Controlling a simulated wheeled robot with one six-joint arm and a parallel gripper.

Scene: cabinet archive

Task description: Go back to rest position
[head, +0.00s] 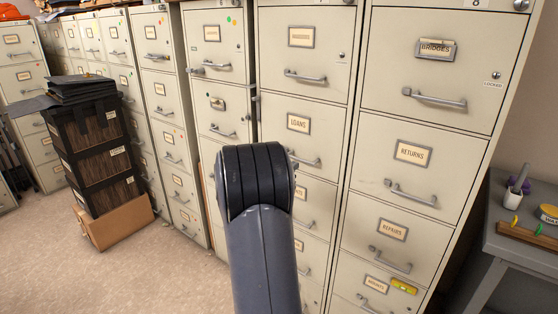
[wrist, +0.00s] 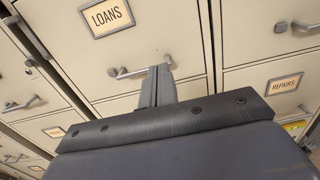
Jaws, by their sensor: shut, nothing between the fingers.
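My gripper (wrist: 156,88) shows in the wrist view with its two fingers together and nothing between them. In the head view my arm rises from the bottom centre and hides the gripper. The LOANS drawer (head: 285,135) there looks closed, flush with its neighbours.
Beige filing cabinets (head: 415,115) stand in a row. Black boxes (head: 92,150) are stacked on a cardboard box (head: 112,222) at the left. A grey desk (head: 520,246) stands at the right. Carpet is clear at lower left. A yellow level (head: 404,286) is on a low drawer front.

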